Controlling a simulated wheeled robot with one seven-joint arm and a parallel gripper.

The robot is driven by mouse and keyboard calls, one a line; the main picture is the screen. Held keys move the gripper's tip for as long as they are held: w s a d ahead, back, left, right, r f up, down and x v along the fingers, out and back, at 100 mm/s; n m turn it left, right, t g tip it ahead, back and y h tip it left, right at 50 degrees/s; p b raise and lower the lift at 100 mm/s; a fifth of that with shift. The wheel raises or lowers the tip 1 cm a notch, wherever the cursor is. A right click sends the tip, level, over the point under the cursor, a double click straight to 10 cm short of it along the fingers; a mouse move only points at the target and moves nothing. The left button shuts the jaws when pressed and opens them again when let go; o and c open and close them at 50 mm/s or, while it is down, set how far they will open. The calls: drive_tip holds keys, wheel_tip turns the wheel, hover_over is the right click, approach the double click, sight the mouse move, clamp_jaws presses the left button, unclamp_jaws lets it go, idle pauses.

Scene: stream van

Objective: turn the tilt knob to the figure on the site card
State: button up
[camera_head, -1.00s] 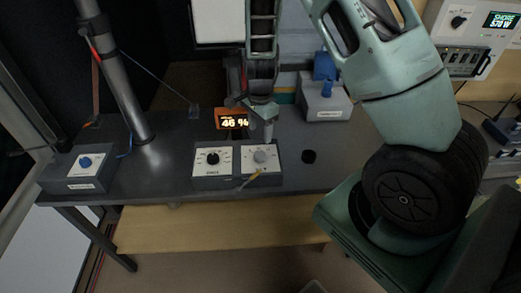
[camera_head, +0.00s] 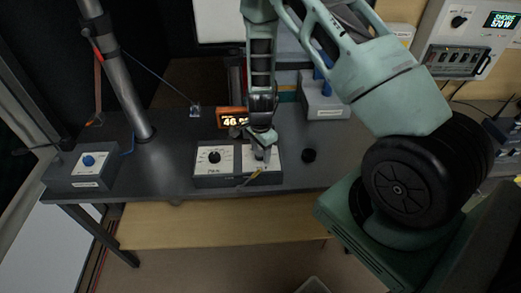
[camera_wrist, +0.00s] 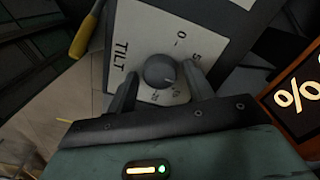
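The tilt knob (camera_wrist: 159,71) is a round grey knob on a white panel (camera_wrist: 127,22) marked TILT, with a printed scale around it. In the wrist view, the two fingers of my gripper (camera_wrist: 159,78) stand on either side of the knob. Some panel shows between each finger and the knob, so the gripper looks open around it, not closed on it. In the head view, my gripper (camera_head: 262,153) is over the right half of the control box and covers the knob. I cannot make out a site card.
A second, black knob (camera_head: 214,157) sits on the box's left panel. An orange display (camera_head: 223,114) behind reads 46, partly covered by my arm; its percent sign shows in the wrist view (camera_wrist: 297,97). A yellow-handled tool (camera_head: 252,177) lies at the box's front. A black puck (camera_head: 309,155) stands right.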

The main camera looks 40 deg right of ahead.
drive_tip(key=c, duration=0.7)
drive_tip(key=shift+n, duration=0.3)
drive_tip(key=n+b, duration=0.2)
drive_tip(key=n, duration=0.1)
drive_tip(key=shift+f, duration=0.1)
drive_tip(key=n+b, duration=0.1)
drive_tip(key=n, duration=0.3)
drive_tip(key=shift+b, duration=0.4)
drive_tip(key=n+b, duration=0.1)
drive_tip(key=n, duration=0.3)
drive_tip(key=shift+n, duration=0.3)
drive_tip(key=shift+n+b, duration=0.7)
drive_tip(key=shift+n, duration=1.2)
